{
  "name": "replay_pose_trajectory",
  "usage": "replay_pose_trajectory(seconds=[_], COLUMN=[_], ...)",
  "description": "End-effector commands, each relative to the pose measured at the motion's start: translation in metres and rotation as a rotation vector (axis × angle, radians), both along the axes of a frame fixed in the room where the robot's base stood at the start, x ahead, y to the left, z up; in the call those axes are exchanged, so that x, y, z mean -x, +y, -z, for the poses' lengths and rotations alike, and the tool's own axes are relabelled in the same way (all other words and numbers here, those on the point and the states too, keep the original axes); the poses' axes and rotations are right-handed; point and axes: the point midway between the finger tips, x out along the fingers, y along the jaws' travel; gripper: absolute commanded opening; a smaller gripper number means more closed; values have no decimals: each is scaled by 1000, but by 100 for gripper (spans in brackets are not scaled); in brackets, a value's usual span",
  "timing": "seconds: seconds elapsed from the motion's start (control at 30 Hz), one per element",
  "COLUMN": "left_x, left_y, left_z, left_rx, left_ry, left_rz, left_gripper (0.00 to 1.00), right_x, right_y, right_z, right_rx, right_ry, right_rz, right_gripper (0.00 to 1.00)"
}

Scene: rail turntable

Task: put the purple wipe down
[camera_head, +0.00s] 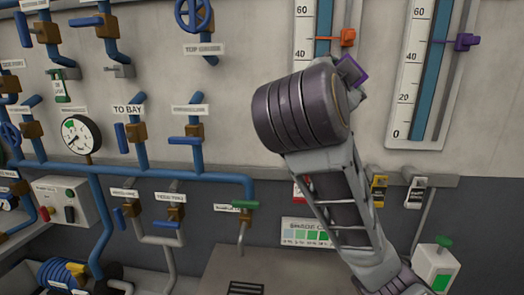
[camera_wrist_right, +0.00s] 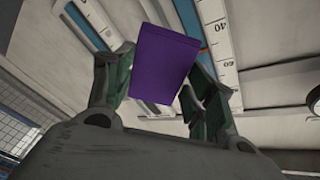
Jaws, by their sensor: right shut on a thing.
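The purple wipe (camera_wrist_right: 163,62) is a flat purple block between the two dark green fingers of my right gripper (camera_wrist_right: 164,84) in the right wrist view. The gripper is shut on it. In the head view only a small part of the wipe (camera_head: 352,69) shows beyond my right wrist, in front of the wall gauges; the fingers are mostly hidden there. The wipe is held up in the air. My left gripper is not in view.
Blue pipes with valves (camera_head: 180,177) cover the left wall. Two tall gauges (camera_head: 412,80) with an orange (camera_head: 347,37) and a purple marker (camera_head: 464,42) are behind my arm. A narrow ledge (camera_head: 400,177) runs below them. A grey box top (camera_head: 262,270) is at the bottom.

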Motion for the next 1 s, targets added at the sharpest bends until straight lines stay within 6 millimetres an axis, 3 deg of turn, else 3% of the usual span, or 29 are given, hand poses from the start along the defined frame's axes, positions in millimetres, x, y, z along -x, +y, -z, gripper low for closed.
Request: replay_pose_trajectory(seconds=[1.0], left_x=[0], left_y=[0], left_z=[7], left_rx=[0], left_ry=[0], left_rz=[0], left_gripper=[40], right_x=[-31], right_y=[39], right_z=[146], right_rx=[1], right_ry=[3], right_rz=[-116], right_gripper=[36])
